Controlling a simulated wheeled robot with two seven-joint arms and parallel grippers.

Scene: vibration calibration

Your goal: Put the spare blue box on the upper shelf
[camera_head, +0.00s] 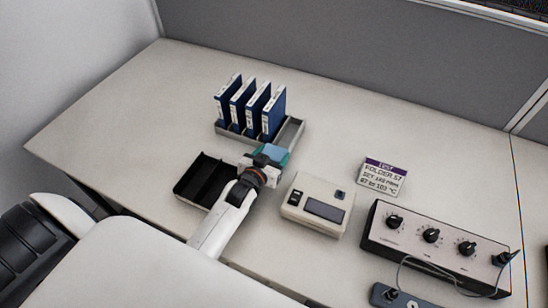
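My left gripper (264,163) reaches in over the desk between a black tray and a grey rack. A small teal thing (274,152) shows at its tip, by the front of the rack. I cannot tell whether the fingers hold it or only touch or cover it. Several dark blue folders with white labels (273,112) stand upright in the grey rack (292,133), whose right end is empty. No spare blue box that I can single out and no upper shelf are in view. My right gripper is not in view.
An open black tray (203,182) lies left of my arm. A beige device with a display (317,203) stands to the right. A labelled card (382,177) lies beyond it. A black box with knobs (436,243) and a cable is at right. The desk's left back (150,95) is clear.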

